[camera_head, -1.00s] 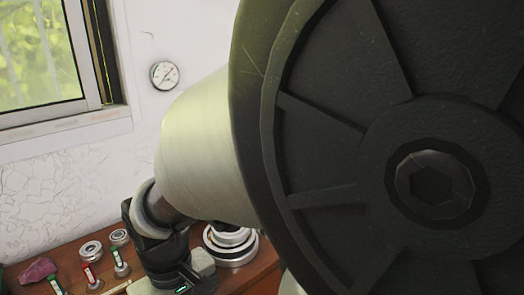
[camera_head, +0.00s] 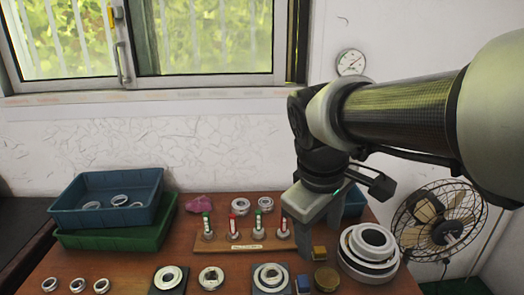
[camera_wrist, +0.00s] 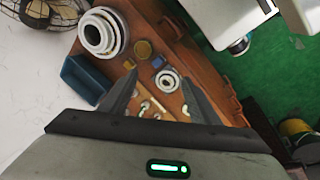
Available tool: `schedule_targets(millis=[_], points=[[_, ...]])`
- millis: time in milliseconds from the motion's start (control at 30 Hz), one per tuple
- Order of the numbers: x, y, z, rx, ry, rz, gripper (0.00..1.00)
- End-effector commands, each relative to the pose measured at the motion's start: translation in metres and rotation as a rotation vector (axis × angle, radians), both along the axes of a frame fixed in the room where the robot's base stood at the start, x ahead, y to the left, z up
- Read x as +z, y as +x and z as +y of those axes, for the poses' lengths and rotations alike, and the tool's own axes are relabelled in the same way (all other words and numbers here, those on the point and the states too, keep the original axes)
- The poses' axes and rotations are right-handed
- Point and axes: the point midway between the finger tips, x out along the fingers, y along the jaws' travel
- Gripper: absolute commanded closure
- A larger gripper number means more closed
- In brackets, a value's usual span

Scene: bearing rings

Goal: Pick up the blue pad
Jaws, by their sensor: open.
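The blue pad (camera_head: 303,284) is a small blue block on the wooden table, near the front edge of the head view. It stands between a ring on a dark square plate and a round brass piece. In the wrist view a small bluish piece, which looks like the blue pad (camera_wrist: 158,62), lies between the lines of the fingers. My gripper (camera_wrist: 159,77) is open and empty there, its fingers spread above the table.
A yellow block (camera_head: 319,253) and the brass piece (camera_head: 326,279) lie close by. Large stacked rings (camera_head: 368,250) stand to the right. Several marked pegs stand on a wooden board (camera_head: 245,246). Blue (camera_head: 75,220) and green (camera_head: 75,240) bins are left; a fan (camera_head: 436,222) is right.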

Motion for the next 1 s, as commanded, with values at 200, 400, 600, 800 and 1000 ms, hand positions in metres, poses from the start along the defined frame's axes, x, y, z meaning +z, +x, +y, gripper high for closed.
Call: schedule_targets(millis=[200,400,600,800,1000], points=[[-0.064,0.062,0.029,0.453,-0.206,0.249,0.44],[-0.106,0.097,0.05,0.74,-0.31,0.405,0.44],[-0.123,0.106,0.055,0.83,-0.34,0.457,0.44],[-0.159,0.106,0.04,0.829,-0.34,0.46,0.44],[-0.199,0.106,0.023,0.829,-0.339,0.459,0.44]])
